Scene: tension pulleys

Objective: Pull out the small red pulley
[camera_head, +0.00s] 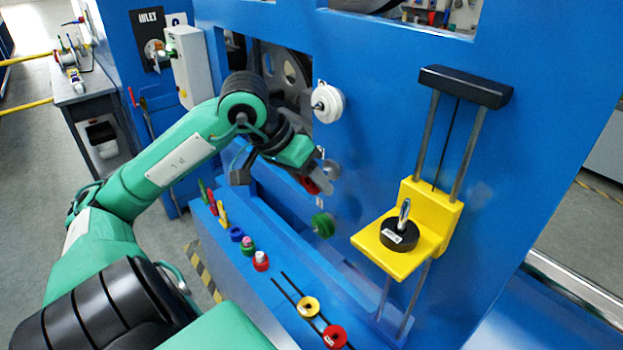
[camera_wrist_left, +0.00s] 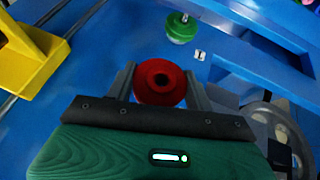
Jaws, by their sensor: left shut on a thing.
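My left gripper (camera_head: 320,180) is at the blue machine wall, beside the column of pulleys there. It is shut on a small red pulley (camera_head: 309,185), which is partly hidden by the gripper in the head view. In the left wrist view the red pulley (camera_wrist_left: 150,92) sits between the two fingers of my left gripper (camera_wrist_left: 160,86), its dark centre hole facing the camera. I cannot tell whether the pulley is still on a wall peg. My right gripper is not in view.
A white pulley (camera_head: 327,103) is above on the wall and a green pulley (camera_head: 323,225) below. Another red pulley (camera_head: 334,337) and a yellow pulley (camera_head: 308,306) lie on the blue ledge. A yellow bracket (camera_head: 395,262) with a black weight (camera_head: 396,240) stands right.

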